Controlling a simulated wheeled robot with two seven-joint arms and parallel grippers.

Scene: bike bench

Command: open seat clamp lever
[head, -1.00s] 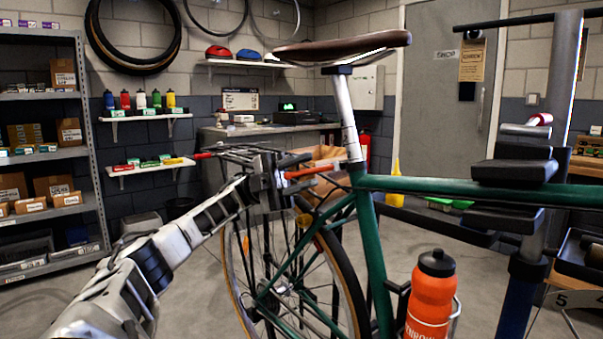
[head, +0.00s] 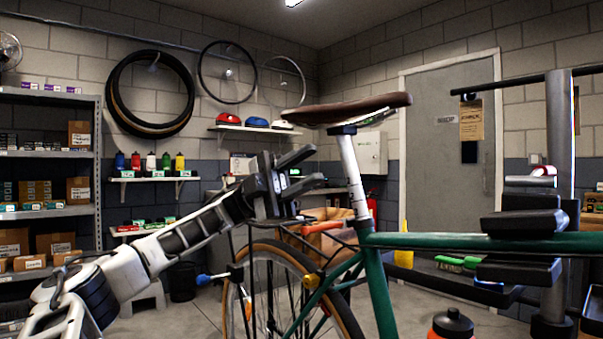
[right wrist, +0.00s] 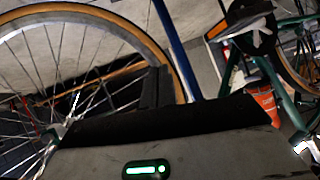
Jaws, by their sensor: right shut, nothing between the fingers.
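The bike has a green frame (head: 440,241), a brown saddle (head: 345,110) and a silver seat post (head: 352,173). The seat clamp (head: 362,227) is a small dark collar where the post enters the green seat tube. Its lever cannot be made out at this size. My left gripper (head: 314,170) is open and empty, left of the seat post and above the clamp's height, with its fingers pointing right. My right gripper is out of the head view. In the right wrist view my right gripper (right wrist: 155,87) is shut and empty near a bike wheel (right wrist: 100,20).
A repair stand (head: 558,150) holds the top tube with dark clamp jaws (head: 525,222) at right. An orange bottle (head: 452,325) sits low on the frame. Shelves (head: 45,155) stand at left, and a workbench is behind. Open air lies around the saddle.

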